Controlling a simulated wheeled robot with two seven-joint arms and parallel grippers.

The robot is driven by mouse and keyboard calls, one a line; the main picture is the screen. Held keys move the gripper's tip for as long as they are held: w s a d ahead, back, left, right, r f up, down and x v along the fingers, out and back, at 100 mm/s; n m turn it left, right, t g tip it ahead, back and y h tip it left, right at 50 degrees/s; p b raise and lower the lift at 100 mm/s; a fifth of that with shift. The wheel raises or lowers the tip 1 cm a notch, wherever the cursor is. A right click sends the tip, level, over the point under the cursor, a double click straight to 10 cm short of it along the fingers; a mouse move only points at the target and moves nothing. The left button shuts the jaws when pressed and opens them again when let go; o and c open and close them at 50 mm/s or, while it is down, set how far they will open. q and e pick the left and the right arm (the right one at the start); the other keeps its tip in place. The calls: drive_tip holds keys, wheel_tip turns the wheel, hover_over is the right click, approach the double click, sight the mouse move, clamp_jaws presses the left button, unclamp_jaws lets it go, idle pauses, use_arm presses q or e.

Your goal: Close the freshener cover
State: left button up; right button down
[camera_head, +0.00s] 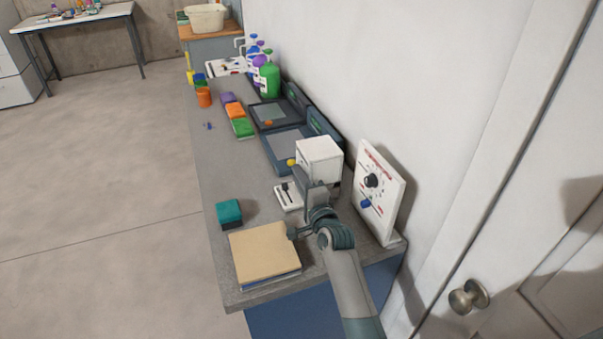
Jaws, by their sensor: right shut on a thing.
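A white box-like unit (319,154), which looks like the freshener with its cover, stands near the wall in the middle of the counter. My right gripper (314,184) is at its lower front, shut on part of it; the fingertips and the exact contact are hard to make out. My arm and gripper hide the unit's lower part, so how far the cover stands open cannot be told. A small yellow part (291,162) shows at the unit's left side. My left gripper is not in view.
A small white switch plate (287,196) lies just left of my gripper. A white panel with knobs (379,193) stands at right. A tan book (264,252) and teal sponge (229,213) lie in front. Dark open cases (285,147) and a green bottle (269,80) are behind.

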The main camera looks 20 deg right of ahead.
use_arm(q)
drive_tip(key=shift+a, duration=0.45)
use_arm(e)
drive_tip(key=shift+f, duration=0.25)
drive_tip(key=c, duration=1.7)
unclamp_jaws()
drive_tip(key=shift+o, duration=0.2)
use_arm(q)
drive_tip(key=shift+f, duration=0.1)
use_arm(e)
drive_tip(key=shift+s, duration=0.1)
drive_tip(key=s+b, duration=0.1)
drive_tip(key=s, duration=0.6)
drive_tip(key=s+b, duration=0.2)
drive_tip(key=s, duration=0.6)
drive_tip(key=shift+s+d+f, duration=0.1)
drive_tip(key=shift+s+d, duration=0.1)
drive_tip(key=shift+s, duration=0.9)
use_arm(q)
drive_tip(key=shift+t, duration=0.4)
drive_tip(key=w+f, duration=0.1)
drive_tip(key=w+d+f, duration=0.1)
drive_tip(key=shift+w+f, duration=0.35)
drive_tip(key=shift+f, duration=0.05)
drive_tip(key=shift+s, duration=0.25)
